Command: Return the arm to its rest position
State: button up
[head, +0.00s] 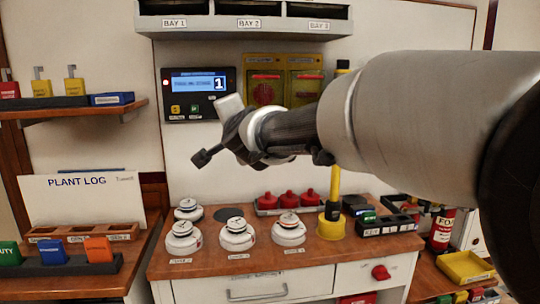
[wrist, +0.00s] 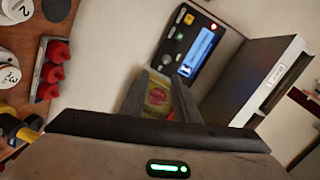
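My arm (head: 400,110) reaches in from the right in the head view, raised above the counter in front of the wall. My gripper shows in the wrist view (wrist: 163,85) with its two dark fingers apart. The yellow wall boxes (wrist: 158,103) show through the gap between them, and I see nothing held. The rest position is not marked in either view.
The counter (head: 210,262) below holds several white round pieces (head: 236,236), red knobs (head: 288,199) and a yellow post (head: 332,222). A display panel (head: 198,95) and yellow boxes (head: 266,92) are on the wall. A bay shelf (head: 245,26) overhangs above.

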jog(key=s+d+f+n+g+h, duration=0.2)
jog(key=s+d+f+n+g, duration=0.1)
jog(key=s+d+f, duration=0.55)
jog(key=s+d+f+n+g+h, duration=0.25)
jog(key=s+d+f, duration=0.35)
jog(key=s+d, duration=0.55)
jog(key=s+d+f+n+g+h, duration=0.1)
jog(key=s+d+f+n+g, duration=0.3)
jog(key=s+d+f, duration=0.6)
jog(key=s+a+r+p, duration=0.1)
jog(key=s+r+p, duration=0.2)
jog(key=r+p, duration=2.3)
notch_tip(320, 180, up, 2)
jog(key=shift+p, duration=0.3)
jog(key=shift+g+h, duration=0.25)
